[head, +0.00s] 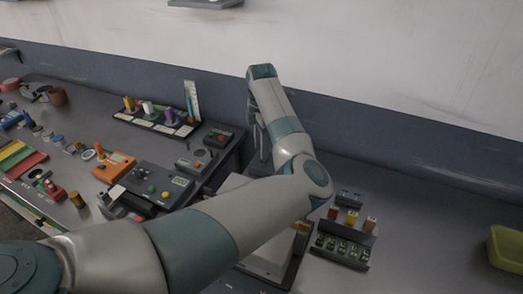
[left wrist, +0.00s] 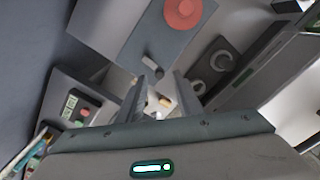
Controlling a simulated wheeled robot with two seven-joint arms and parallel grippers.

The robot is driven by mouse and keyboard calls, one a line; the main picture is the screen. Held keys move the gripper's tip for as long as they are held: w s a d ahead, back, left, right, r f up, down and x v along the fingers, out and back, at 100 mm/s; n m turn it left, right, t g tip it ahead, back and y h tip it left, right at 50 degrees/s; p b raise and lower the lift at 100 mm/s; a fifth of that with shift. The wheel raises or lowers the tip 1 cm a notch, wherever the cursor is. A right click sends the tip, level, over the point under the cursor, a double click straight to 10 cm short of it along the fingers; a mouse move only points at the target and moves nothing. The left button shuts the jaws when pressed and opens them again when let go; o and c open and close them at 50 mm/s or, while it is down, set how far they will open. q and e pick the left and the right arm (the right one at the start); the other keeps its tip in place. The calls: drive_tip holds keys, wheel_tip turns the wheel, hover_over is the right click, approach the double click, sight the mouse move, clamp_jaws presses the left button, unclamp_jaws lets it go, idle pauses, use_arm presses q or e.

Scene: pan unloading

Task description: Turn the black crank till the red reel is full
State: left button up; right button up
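The red reel (left wrist: 183,12) shows as a round red disc on a grey plate at the top of the left wrist view. A small dark grey piece (left wrist: 151,62), which may be part of the crank, lies below it near my fingertips. My left gripper (left wrist: 164,88) is open, its two fingers apart, pointing toward the plate's lower end. I cannot tell whether the fingers touch anything. In the head view my left arm hides the reel and crank, and the gripper (head: 259,142) is partly seen beyond the table's edge. My right gripper is not in view.
In the head view, the left table (head: 90,95) carries an orange box (head: 114,168), a grey button box (head: 152,188) and a rack of spools (head: 155,122).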

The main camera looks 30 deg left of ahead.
use_arm(q)
drive_tip(key=shift+f+p, duration=0.35)
drive_tip(key=shift+f, duration=1.35)
drive_tip(key=shift+c, duration=0.4)
clamp_jaws()
drive_tip(key=shift+a, duration=0.1)
